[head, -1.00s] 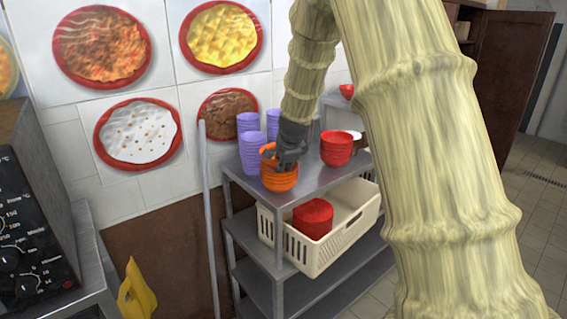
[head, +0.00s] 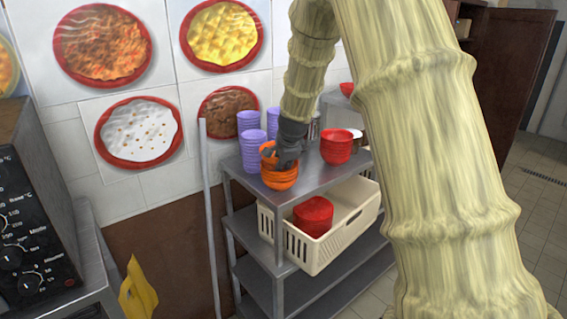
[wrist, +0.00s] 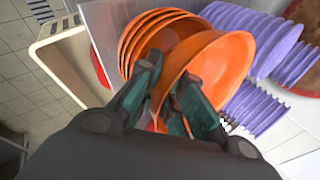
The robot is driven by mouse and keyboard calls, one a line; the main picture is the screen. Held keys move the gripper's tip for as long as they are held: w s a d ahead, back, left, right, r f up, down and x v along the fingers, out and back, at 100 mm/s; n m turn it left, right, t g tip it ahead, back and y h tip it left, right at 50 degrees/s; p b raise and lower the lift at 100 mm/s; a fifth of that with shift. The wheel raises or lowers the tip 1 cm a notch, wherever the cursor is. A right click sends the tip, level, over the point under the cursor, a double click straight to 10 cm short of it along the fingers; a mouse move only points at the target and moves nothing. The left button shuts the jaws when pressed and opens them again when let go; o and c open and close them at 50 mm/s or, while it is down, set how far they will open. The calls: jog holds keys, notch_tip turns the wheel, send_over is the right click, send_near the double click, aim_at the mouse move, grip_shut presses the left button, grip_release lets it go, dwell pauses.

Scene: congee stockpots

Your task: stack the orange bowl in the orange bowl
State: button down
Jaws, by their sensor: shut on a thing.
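An orange bowl (wrist: 210,68) is held at its wall between the two fingers of my gripper (wrist: 170,88) in the wrist view. It is tilted and sits right beside a stack of orange bowls (wrist: 140,38), overlapping it in view. In the head view my gripper (head: 287,158) is over the orange stack (head: 281,181) on the top shelf, and the held bowl (head: 266,148) shows at its left. I cannot tell whether the held bowl touches the stack. My fingers hide part of both.
Purple bowl stacks (head: 252,150) stand close behind and left of the orange stack. A red bowl stack (head: 336,147) stands to the right on the grey metal shelf (head: 310,171). A cream crate (head: 330,246) with red bowls (head: 313,215) is on the shelf below.

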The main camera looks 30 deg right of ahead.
jog(key=shift+f, duration=0.8)
dwell(1.0)
jog(key=c, duration=1.5)
grip_release()
jog(key=shift+s+r, duration=0.1)
jog(key=v, duration=1.2)
